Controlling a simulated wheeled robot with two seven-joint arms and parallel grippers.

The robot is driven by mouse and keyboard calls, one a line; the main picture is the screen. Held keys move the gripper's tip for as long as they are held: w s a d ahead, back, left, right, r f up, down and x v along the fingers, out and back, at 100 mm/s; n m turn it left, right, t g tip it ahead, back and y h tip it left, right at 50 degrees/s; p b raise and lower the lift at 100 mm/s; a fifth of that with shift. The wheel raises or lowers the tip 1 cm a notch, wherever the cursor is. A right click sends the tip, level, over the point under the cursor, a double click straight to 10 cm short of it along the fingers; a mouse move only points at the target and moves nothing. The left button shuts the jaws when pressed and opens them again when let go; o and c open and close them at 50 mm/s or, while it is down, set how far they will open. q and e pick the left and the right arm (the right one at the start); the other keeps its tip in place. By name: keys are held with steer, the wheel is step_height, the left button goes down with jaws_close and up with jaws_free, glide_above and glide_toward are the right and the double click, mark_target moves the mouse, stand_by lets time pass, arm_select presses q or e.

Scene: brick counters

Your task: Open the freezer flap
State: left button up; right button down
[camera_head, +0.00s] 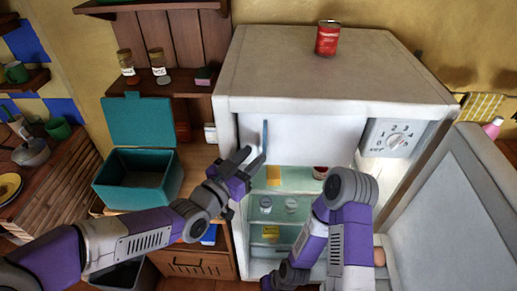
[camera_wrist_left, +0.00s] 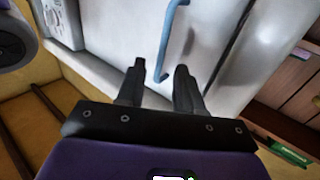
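The freezer flap (camera_head: 315,140) is a white panel at the top of the open fridge, and it is shut. Its blue vertical handle (camera_head: 265,136) is at the flap's left side; it also shows in the left wrist view (camera_wrist_left: 166,45). My left gripper (camera_head: 252,156) is in front of the flap at the handle. In the left wrist view its two fingers (camera_wrist_left: 158,75) are apart, with the handle's lower end just beyond and between the tips. I cannot tell whether they touch it. My right arm reaches down in front of the fridge; its gripper is out of view.
The fridge door (camera_head: 450,215) stands open at the right. A dial panel (camera_head: 393,138) is beside the flap. A red can (camera_head: 327,38) stands on the fridge top. Jars stand on the shelves below the flap. An open teal box (camera_head: 138,180) is at the left.

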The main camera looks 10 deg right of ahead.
mark_target(264, 146)
arm_select(q)
steer(key=shift+x, duration=1.9)
steer(key=shift+w, duration=0.1)
jaws_close()
